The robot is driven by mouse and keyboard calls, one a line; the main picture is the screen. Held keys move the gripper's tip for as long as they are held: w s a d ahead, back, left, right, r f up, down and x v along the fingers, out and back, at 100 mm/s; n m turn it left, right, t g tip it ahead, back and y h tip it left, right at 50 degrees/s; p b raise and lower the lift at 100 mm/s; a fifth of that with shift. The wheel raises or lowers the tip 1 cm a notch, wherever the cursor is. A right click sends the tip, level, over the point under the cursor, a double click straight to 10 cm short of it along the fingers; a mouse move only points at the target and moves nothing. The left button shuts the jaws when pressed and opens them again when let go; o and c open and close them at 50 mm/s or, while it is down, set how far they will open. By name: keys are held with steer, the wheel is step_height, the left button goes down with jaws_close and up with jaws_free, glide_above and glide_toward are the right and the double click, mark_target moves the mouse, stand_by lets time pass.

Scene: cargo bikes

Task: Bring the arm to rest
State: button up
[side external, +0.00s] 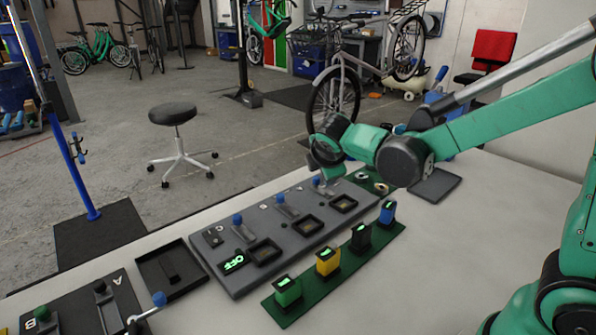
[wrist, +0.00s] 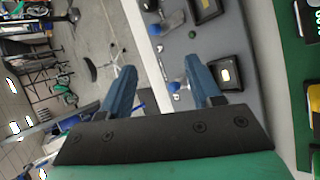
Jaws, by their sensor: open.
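My gripper (wrist: 160,66) shows in the wrist view as two blue fingers spread apart, with nothing held between them. In the side view the end of my arm (side external: 326,148) is over the far end of a grey panel (side external: 222,274). The panel carries levers with blue knobs (side external: 237,218) and several square recesses (side external: 264,251). The fingertips are hard to make out in the side view. In the wrist view the panel (wrist: 200,22) lies beyond the fingers, and a recess (wrist: 226,74) is right of the right finger. I cannot tell the exact height above the panel.
A green strip (side external: 327,284) holds several upright blocks, including a yellow one (side external: 327,261). A black tray (side external: 170,271) and another lever panel (side external: 83,308) are at the left. A stool (side external: 174,115) and a bike (side external: 345,75) stand beyond the table. The front tabletop is clear.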

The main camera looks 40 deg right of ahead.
steer(key=s+a+r+m+y, duration=0.1)
steer(key=s+a+m+y, duration=0.4)
steer(key=s+m, duration=0.7)
steer(key=shift+s+a+r+m+t+y, duration=0.15)
steer(key=shift+a+m+t+y, duration=0.25)
steer(key=shift+m, duration=0.5)
